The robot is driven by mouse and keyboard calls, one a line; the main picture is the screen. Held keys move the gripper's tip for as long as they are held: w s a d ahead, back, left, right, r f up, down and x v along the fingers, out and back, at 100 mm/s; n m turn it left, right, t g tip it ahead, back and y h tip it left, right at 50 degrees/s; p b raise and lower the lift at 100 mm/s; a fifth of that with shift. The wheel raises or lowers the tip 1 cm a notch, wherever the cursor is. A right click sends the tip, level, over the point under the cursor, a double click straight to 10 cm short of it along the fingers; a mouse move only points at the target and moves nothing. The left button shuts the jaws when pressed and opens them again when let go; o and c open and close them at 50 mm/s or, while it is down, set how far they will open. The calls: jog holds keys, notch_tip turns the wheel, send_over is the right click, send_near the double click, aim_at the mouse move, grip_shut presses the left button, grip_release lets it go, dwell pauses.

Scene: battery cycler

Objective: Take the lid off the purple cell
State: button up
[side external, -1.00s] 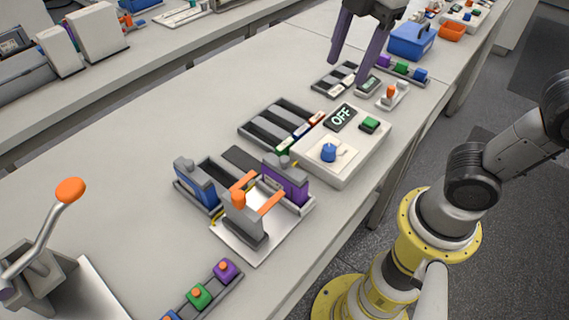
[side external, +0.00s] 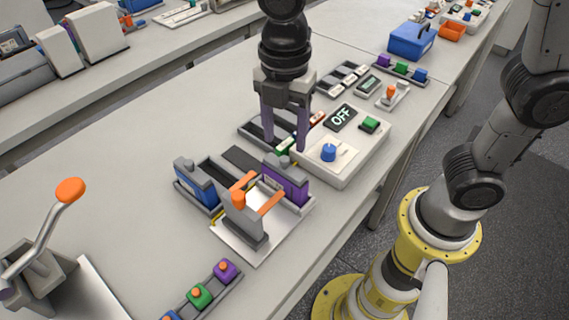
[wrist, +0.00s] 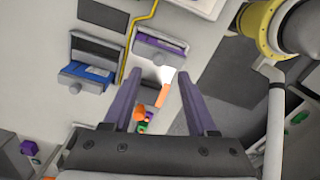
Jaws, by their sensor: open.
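The purple cell (side external: 287,184) stands upright in the right bay of a grey holder, with a grey knobbed lid (side external: 284,161) on top. The purple cell also shows in the wrist view (wrist: 158,46), beyond my fingertips. My gripper (side external: 285,145) points down, open and empty, with its purple fingers spread. In the side view its tips appear just above and behind the lid. I cannot tell the exact height gap.
A blue cell (side external: 196,185) stands in the holder's left bay. In front is an orange-handled clamp (side external: 243,215) on a white plate. A control box with an OFF display (side external: 341,117) and blue knob (side external: 328,152) sits close on the right. Several coloured blocks lie in a front rack (side external: 212,290).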

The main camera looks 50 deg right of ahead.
aim_at(285, 159)
jog(key=shift+w+d+f, duration=0.1)
jog(key=shift+d+f, duration=0.05)
jog(key=shift+f, duration=2.65)
grip_shut()
